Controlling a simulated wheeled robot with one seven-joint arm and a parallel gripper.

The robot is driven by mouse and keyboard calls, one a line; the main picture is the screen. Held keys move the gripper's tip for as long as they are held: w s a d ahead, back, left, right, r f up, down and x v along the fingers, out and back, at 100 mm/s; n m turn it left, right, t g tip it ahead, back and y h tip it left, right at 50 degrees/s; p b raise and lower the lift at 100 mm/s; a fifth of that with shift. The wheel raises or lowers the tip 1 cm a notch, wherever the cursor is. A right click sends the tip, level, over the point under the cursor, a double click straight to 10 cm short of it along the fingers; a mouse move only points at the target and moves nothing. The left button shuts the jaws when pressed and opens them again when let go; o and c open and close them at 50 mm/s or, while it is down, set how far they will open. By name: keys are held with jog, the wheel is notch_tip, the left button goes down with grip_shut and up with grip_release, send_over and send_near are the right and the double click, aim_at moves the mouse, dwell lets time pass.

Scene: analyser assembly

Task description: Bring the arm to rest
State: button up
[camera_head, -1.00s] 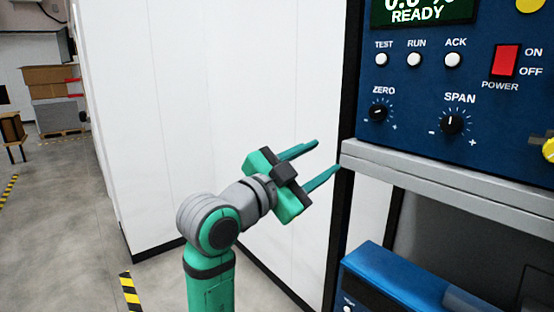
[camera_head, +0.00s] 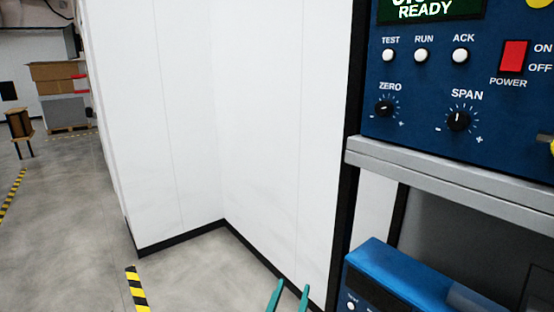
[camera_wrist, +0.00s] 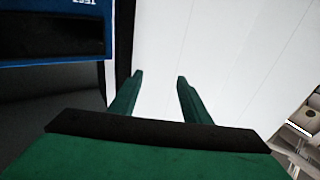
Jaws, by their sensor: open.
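My gripper (camera_head: 289,294) shows only as two teal fingertips at the bottom edge of the head view, below the analyser and in front of the white wall. The rest of my arm is out of that view. In the wrist view my gripper (camera_wrist: 155,85) has its two fingers apart, with nothing between them but the pale wall behind. It touches nothing that I can see.
The blue analyser panel (camera_head: 430,80) with a READY display stands on a grey shelf (camera_head: 450,172) at the right. A lower blue unit (camera_head: 390,270) sits beneath it. White walls (camera_head: 270,120) fill the middle. Open floor (camera_head: 60,220) lies at the left.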

jog(key=s+a+f+n+g+y, duration=0.1)
jog(key=s+a+f+n+y, duration=0.15)
jog(key=s+f, duration=0.65)
jog(key=s+a+f+n+y, duration=0.1)
jog(key=s+f+n+y, duration=0.15)
jog(key=s+f, duration=0.55)
jog(key=s+f+m+g, duration=0.1)
jog(key=s+f, duration=0.1)
jog(key=s, duration=2.4)
jog(key=shift+a+m+g+y, duration=0.15)
jog(key=shift+m+g+y, duration=0.15)
jog(key=shift+m+y, duration=0.1)
jog(key=shift+w, duration=0.1)
dwell(1.7)
